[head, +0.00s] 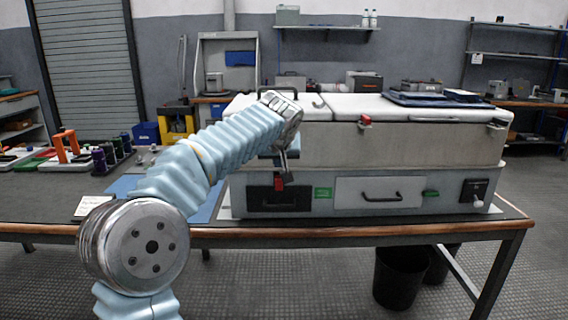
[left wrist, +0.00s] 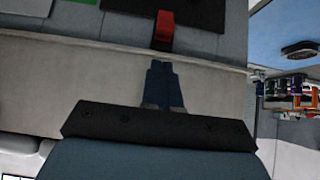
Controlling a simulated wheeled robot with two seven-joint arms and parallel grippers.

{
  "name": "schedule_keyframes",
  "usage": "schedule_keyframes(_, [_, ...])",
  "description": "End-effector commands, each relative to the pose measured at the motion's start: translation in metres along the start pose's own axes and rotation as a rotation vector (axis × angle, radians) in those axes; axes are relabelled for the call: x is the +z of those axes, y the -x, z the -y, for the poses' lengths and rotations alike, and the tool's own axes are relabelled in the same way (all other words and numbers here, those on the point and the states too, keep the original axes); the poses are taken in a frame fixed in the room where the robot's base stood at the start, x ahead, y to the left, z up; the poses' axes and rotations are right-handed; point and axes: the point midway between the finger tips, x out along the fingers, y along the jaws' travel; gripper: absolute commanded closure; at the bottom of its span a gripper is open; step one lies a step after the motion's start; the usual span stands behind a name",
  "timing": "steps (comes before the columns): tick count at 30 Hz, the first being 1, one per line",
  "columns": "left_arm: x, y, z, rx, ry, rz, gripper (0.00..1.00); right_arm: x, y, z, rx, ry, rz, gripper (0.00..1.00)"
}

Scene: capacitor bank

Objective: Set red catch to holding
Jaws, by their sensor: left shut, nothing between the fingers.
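A small red piece (head: 279,183), seemingly the red catch, sits at the top edge of the dark panel on the bench case's lower front. It also shows in the left wrist view (left wrist: 164,31), straight beyond my fingertips. A second red catch (head: 365,121) is on the upper front of the case, right of my gripper. My left gripper (head: 283,168) is shut and empty, pointing down in front of the case, just above the lower red piece. In the left wrist view the closed fingers (left wrist: 163,82) show dark. My right gripper is not in view.
The case has a light upper box (head: 430,146) and a grey lower part with a drawer handle (head: 382,197). A dark switch plate (head: 474,193) is at its right. Coloured cylinders (head: 112,150) and orange-handled items (head: 66,146) stand left on the bench.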

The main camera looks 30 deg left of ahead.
Motion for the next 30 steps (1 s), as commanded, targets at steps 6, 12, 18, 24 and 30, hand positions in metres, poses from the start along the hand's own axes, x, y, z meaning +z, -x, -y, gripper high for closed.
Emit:
schedule_keyframes(6, [0.001, 0.054, -0.002, 0.007, 0.000, -0.005, 1.00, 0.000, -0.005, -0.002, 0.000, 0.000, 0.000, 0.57])
schedule_keyframes(12, [0.000, 0.086, -0.001, 0.004, 0.000, -0.004, 1.00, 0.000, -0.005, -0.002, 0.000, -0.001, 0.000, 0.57])
schedule_keyframes(18, [0.001, 0.099, -0.001, 0.004, 0.000, -0.003, 1.00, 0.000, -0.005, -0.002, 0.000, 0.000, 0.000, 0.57])
schedule_keyframes(24, [0.001, 0.099, -0.001, 0.003, 0.000, -0.003, 1.00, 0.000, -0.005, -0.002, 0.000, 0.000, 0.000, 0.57])
schedule_keyframes(30, [0.001, 0.099, -0.001, 0.003, 0.000, -0.003, 1.00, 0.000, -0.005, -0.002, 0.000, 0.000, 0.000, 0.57])
